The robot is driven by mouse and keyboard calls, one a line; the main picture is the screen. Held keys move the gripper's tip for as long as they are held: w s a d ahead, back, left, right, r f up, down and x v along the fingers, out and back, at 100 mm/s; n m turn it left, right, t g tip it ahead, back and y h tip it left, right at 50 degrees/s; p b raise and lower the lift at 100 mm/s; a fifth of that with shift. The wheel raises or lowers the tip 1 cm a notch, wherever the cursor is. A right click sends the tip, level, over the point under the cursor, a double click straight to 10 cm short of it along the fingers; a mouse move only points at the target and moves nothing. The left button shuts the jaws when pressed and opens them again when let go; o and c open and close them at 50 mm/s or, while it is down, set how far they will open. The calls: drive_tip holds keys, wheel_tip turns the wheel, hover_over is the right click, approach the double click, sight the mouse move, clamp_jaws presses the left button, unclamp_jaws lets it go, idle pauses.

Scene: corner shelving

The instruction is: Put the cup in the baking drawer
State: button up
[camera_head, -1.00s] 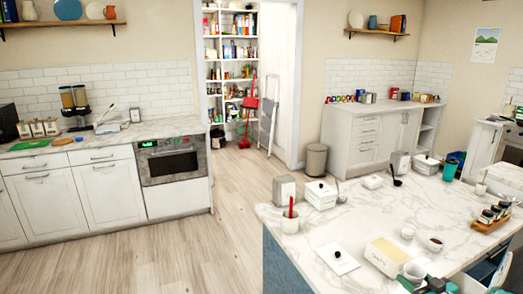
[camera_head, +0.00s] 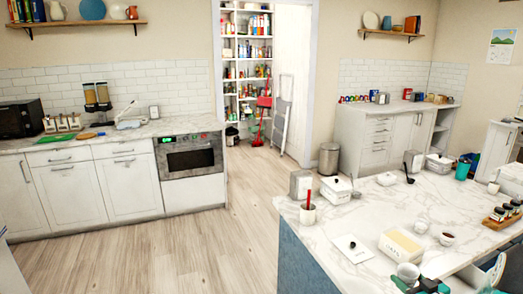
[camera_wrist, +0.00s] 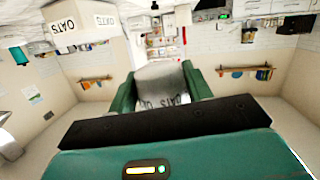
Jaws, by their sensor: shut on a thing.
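My gripper (camera_wrist: 170,92) has green fingers, shut on the cup (camera_wrist: 162,85), which looks grey-white with dark letters at its lower edge. In the head view the pale cup (camera_head: 408,273) shows low in the frame, in front of the marble island. The teal gripper parts beside it are cut by the bottom edge. No drawer carries a readable baking label. Closed drawers show under the left counter (camera_head: 60,157) and in the white back cabinet (camera_head: 378,132).
The marble island (camera_head: 340,222) fills the lower right, holding a butter dish (camera_head: 400,243), a pot with a red utensil (camera_head: 308,213) and a spice rack (camera_head: 503,211). A bin (camera_head: 329,158) stands near the back cabinet. Wooden floor (camera_head: 180,240) is clear between island and left counter.

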drive_tip(key=w+a+f, duration=0.2)
drive_tip(key=a+f, duration=0.2)
drive_tip(key=a, duration=0.5)
drive_tip(key=w+a+f+m+h, duration=0.1)
drive_tip(key=w+a+f, duration=0.2)
drive_tip(key=a, duration=0.6)
drive_tip(key=shift+a+f, duration=0.15)
drive_tip(key=shift+f, duration=0.5)
drive_tip(key=s+a+f, duration=0.1)
drive_tip(key=a+f, duration=0.1)
drive_tip(key=a, duration=0.1)
drive_tip(key=s+a+f+h, duration=0.1)
drive_tip(key=a+f, duration=0.2)
drive_tip(key=a, duration=0.1)
drive_tip(key=s+a+f+m+h, duration=0.1)
drive_tip(key=a+f, duration=0.1)
drive_tip(key=a, duration=0.1)
drive_tip(key=shift+s+a+f, duration=0.15)
drive_tip(key=shift+s+a, duration=0.15)
drive_tip(key=shift+s, duration=0.1)
drive_tip(key=shift+c, duration=0.2)
drive_tip(key=shift+d, duration=0.2)
